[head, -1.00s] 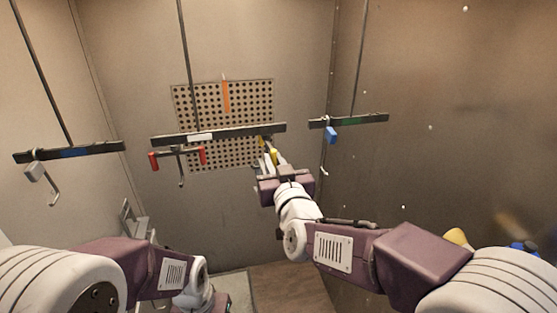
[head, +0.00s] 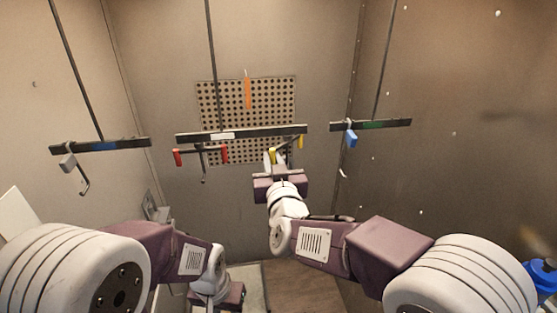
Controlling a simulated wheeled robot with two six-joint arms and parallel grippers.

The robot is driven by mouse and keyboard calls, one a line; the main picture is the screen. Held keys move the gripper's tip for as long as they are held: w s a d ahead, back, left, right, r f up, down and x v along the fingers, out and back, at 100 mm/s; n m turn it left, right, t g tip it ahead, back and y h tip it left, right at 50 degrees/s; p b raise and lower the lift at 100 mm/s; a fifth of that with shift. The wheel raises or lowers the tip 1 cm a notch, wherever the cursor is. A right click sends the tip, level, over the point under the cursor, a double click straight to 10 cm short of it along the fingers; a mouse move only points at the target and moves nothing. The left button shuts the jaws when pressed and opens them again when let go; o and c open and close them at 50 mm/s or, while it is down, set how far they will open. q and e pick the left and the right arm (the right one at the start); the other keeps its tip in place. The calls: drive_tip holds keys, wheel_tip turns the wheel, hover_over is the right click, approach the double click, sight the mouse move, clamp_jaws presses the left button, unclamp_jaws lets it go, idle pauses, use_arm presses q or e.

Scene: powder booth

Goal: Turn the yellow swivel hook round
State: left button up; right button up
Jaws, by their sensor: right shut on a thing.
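The yellow swivel hook hangs under the right part of the middle dark bar (head: 242,133). Its crosspiece has a yellow end (head: 272,156) at the near left and another yellow end (head: 301,142) at the far right, so it stands slanted to the bar. My right gripper (head: 272,159) is shut on the near yellow end. The hook's lower part is hidden behind the gripper. My left arm is folded low at the left, and its gripper's fingers cannot be made out.
A red-ended swivel hook (head: 202,151) hangs left of the yellow one on the same bar. A left bar (head: 120,145) carries a grey-tagged hook (head: 68,162). A right bar (head: 385,124) carries a blue-tagged hook (head: 351,139). A perforated panel (head: 225,95) is behind.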

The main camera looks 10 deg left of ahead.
drive_tip(key=shift+w+a+p, duration=0.4)
drive_tip(key=shift+w+a, duration=0.2)
drive_tip(key=shift+a, duration=0.15)
drive_tip(key=shift+c, duration=0.2)
drive_tip(key=shift+w+a, duration=0.1)
drive_tip(key=shift+w, duration=0.15)
drive_tip(key=shift+o, duration=0.2)
drive_tip(key=shift+w+a, duration=0.25)
drive_tip(key=shift+w, duration=0.25)
drive_tip(key=shift+w+a, duration=0.1)
drive_tip(key=shift+w, duration=0.1)
drive_tip(key=o, duration=0.8)
drive_tip(key=shift+c, duration=0.2)
drive_tip(key=b+v, duration=0.1)
drive_tip(key=v, duration=0.8)
